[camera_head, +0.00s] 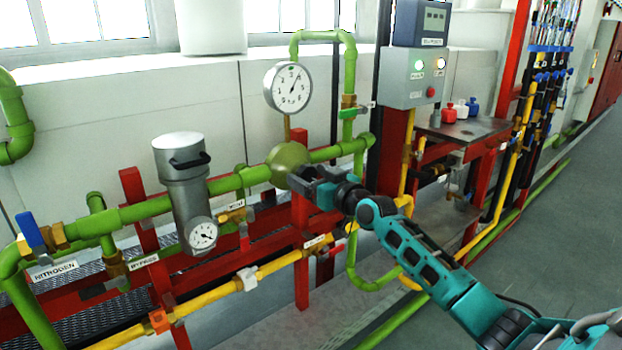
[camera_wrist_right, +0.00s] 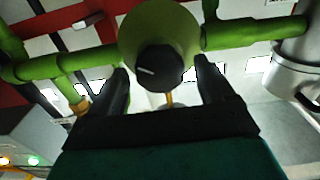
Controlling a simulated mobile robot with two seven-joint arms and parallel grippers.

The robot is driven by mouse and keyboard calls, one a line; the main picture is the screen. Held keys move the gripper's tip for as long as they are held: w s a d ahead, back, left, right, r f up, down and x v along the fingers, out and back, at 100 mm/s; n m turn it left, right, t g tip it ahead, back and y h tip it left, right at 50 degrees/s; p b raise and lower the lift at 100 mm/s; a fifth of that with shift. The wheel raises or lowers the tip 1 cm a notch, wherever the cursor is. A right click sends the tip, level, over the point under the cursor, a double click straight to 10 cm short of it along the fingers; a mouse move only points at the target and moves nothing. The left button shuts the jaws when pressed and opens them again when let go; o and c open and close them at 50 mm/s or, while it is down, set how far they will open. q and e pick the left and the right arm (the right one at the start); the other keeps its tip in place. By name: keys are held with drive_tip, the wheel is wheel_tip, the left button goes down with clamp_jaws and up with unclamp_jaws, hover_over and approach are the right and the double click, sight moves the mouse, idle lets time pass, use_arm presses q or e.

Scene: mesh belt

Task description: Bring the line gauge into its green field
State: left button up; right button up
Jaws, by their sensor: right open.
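The line gauge (camera_head: 288,88) is a round white dial on a brass stem, in the head view. Its dark needle points up and slightly right; a green mark seems to show near the top of the dial, too small to tell exactly. Below it is a round green regulator body (camera_head: 287,157). In the wrist view the body (camera_wrist_right: 183,25) carries a black knob (camera_wrist_right: 158,70) with a white line mark. My right gripper (camera_head: 302,178) is open, its fingers (camera_wrist_right: 162,75) on either side of the knob. Contact cannot be told. My left gripper is not in view.
Green pipes (camera_head: 146,208) run left and right of the regulator. A grey filter with a small gauge (camera_head: 202,233) stands left. A blue valve handle (camera_head: 29,230) is farther left. A grey control box (camera_head: 415,78) and a metal side table (camera_head: 468,130) stand right.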

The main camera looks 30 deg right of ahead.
drive_tip(key=shift+w, duration=0.1)
drive_tip(key=c, duration=1)
